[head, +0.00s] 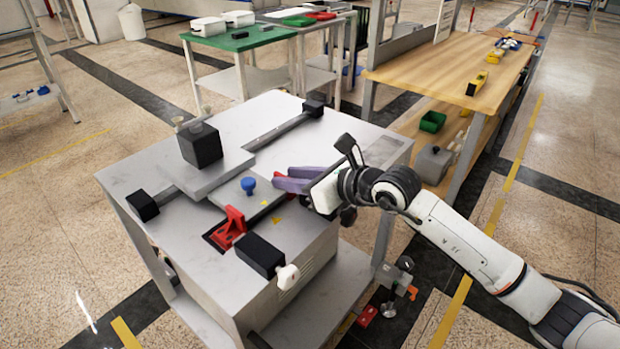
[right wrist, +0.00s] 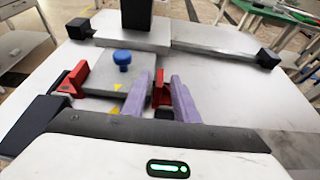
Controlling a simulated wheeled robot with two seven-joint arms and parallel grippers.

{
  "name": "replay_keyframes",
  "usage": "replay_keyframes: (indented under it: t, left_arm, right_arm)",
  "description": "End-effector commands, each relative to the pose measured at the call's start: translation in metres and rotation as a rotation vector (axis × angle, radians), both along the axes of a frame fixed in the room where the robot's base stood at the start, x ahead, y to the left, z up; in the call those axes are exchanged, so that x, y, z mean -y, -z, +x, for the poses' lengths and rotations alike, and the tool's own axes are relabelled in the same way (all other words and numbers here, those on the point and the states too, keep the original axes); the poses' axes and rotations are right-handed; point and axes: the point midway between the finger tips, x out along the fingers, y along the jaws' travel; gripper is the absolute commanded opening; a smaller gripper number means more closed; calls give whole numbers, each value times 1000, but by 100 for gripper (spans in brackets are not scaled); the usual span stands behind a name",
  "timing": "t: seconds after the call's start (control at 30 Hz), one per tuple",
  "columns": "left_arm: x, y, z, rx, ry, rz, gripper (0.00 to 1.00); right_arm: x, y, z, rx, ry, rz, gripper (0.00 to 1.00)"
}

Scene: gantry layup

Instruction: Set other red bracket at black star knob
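One red bracket (head: 230,226) stands at the left edge of the plate with the blue knob (head: 248,185); it also shows at left in the right wrist view (right wrist: 74,79). My right gripper (head: 274,179) reaches in from the right over the grey table, its purple fingers low beside that plate. In the right wrist view another red bracket (right wrist: 160,88) fills the gap between the fingers (right wrist: 164,100), which look closed on it. In the head view the fingers hide this bracket. I cannot make out a black star knob. My left gripper is out of view.
Black blocks stand on the table: a tall one (head: 201,145), others at the rail ends and one (head: 261,256) with a white knob at the front. Yellow triangles (head: 277,220) mark the surface. A wooden bench (head: 440,65) stands behind right. The tabletop's back right is clear.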

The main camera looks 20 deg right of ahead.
Motion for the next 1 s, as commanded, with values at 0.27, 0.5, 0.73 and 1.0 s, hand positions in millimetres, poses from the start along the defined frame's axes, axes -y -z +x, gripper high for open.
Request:
replay_keyframes:
  t: [0.27, 0.5, 0.73, 1.0]
  left_arm:
    - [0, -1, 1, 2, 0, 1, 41]
    - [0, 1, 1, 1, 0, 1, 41]
    - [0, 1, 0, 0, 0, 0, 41]
    - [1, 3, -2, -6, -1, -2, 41]
  right_arm:
    - [30, -20, -46, -2, 0, -5, 27]
    - [51, -36, -77, -2, 1, -3, 27]
    - [57, -42, -86, -1, 0, -2, 27]
    - [57, -42, -86, -1, 0, -1, 27]
